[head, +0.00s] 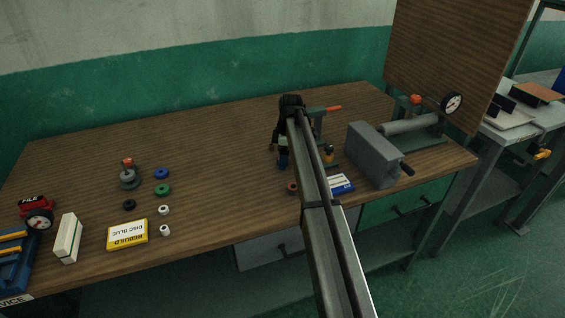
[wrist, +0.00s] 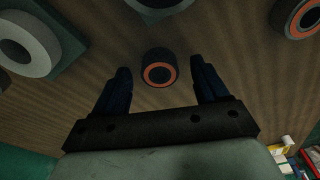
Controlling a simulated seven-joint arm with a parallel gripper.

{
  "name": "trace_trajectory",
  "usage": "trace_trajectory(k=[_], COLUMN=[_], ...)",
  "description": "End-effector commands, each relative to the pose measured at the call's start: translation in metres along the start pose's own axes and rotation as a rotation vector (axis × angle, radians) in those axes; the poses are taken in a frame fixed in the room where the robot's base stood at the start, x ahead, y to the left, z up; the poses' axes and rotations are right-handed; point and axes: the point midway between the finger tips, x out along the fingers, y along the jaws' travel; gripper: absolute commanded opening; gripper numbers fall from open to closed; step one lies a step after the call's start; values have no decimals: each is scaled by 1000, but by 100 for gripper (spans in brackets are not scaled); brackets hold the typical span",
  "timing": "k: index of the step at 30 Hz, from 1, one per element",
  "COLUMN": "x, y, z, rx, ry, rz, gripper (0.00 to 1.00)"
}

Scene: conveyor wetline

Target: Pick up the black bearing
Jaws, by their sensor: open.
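In the wrist view a short black cylinder with an orange ring on its face (wrist: 159,72), which looks like the black bearing, lies between and beyond the fingertips of my gripper (wrist: 161,66). The fingers are open, with a gap on both sides of it; contact cannot be told. A second black piece with an orange ring (wrist: 296,16) is at the top right. In the head view my gripper (head: 283,162) points down over the right half of the bench. A small dark ring with reddish top (head: 292,188) is close to my arm. A plain black ring (head: 129,205) lies far left.
A grey block vise (head: 372,155) and a press with an orange handle (head: 322,112) stand near my gripper. A blue-white box (head: 341,184) lies right of my arm. Blue (head: 162,173) and green (head: 163,189) rings and a yellow box (head: 127,234) are left. The bench middle is clear.

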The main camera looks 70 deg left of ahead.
Motion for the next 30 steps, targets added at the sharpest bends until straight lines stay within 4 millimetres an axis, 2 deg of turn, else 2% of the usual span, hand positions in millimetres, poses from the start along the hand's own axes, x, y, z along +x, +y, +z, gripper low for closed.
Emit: trace_trajectory(k=[3, 22, 30], x=[0, -1, -2], y=[0, 0, 0], z=[0, 0, 0], rx=[0, 0, 0], ry=[0, 0, 0], rz=[0, 0, 1], gripper=[73, 13, 11])
